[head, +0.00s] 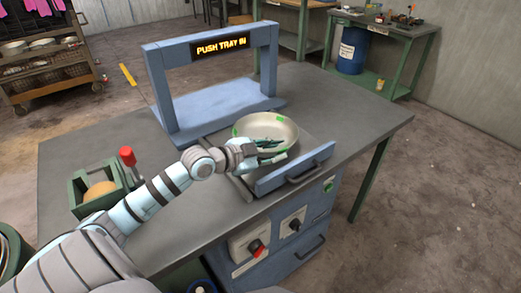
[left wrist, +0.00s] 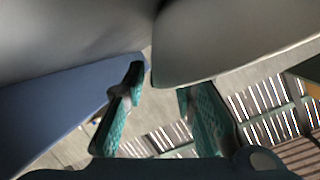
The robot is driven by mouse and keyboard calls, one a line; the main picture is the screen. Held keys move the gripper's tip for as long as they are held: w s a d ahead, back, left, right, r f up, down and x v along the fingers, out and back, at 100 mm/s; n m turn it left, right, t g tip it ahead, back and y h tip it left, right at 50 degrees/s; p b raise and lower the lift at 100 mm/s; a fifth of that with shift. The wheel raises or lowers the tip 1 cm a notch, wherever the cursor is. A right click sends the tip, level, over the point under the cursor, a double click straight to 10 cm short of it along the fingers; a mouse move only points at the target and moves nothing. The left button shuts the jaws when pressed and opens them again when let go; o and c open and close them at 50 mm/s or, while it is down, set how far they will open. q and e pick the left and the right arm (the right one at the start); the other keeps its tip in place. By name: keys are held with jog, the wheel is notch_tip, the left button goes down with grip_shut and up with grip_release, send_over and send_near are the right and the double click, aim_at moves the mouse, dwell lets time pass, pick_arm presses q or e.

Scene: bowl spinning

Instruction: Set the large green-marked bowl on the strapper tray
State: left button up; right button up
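The large pale bowl (head: 286,133) with green marks sits upright on the strapper's pulled-out tray (head: 300,168). The tray has a blue front panel with a dark handle. My left gripper (head: 270,149) is at the bowl's near left side, its teal fingers overlapping the bowl in the head view. In the left wrist view the fingers of my left gripper (left wrist: 165,100) are apart, with a gap between them. The pale bowl wall (left wrist: 225,40) is close above the right finger, whose tip it seems to cover. Contact cannot be told. My right gripper is not in view.
The blue strapper frame (head: 158,92) stands behind the bowl, its sign reading "PUSH TRAY IN". A green box (head: 82,203) with a round tan item and a red-topped lever (head: 127,155) are left on the grey table (head: 75,158). The table's right side is clear.

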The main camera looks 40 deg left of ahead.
pick_arm(q)
jog(key=p+v, duration=0.3)
jog(key=v, duration=0.2)
jog(key=shift+s+r, duration=0.15)
jog(key=shift+r, duration=0.15)
jog(key=p+v, duration=0.4)
jog(key=p, duration=0.2)
jog(key=shift+s+r+p, duration=0.1)
jog(key=shift+r+p, duration=0.05)
jog(key=shift+p, duration=0.25)
jog(key=shift+s+a+p, duration=0.2)
jog(key=shift+s+p, duration=0.25)
jog(key=shift+s, duration=0.05)
